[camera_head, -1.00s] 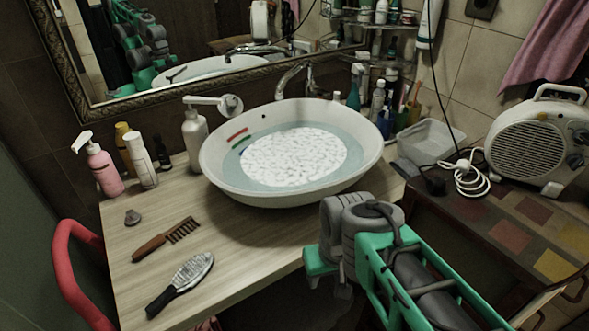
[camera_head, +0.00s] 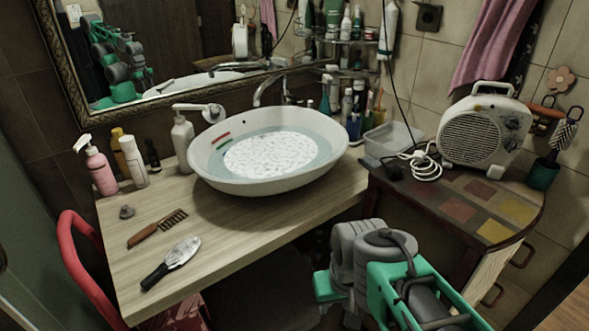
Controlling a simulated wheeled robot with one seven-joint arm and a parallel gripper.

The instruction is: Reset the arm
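My arm, green and grey, rises at the lower right of the head view, in front of the counter and the side cabinet. Its end is folded low and its fingers cannot be made out, so I cannot tell whether my gripper is open or shut. No object is seen held by the arm. The arm stands apart from the white vessel basin (camera_head: 222,180), which holds water with a white patch on it.
The wooden counter (camera_head: 235,232) bears a brown comb (camera_head: 157,229), a hairbrush (camera_head: 171,262), a plug (camera_head: 127,212) and several bottles. A red chair (camera_head: 82,262) stands left. A heater (camera_head: 478,135) sits on the cabinet (camera_head: 450,205) at right.

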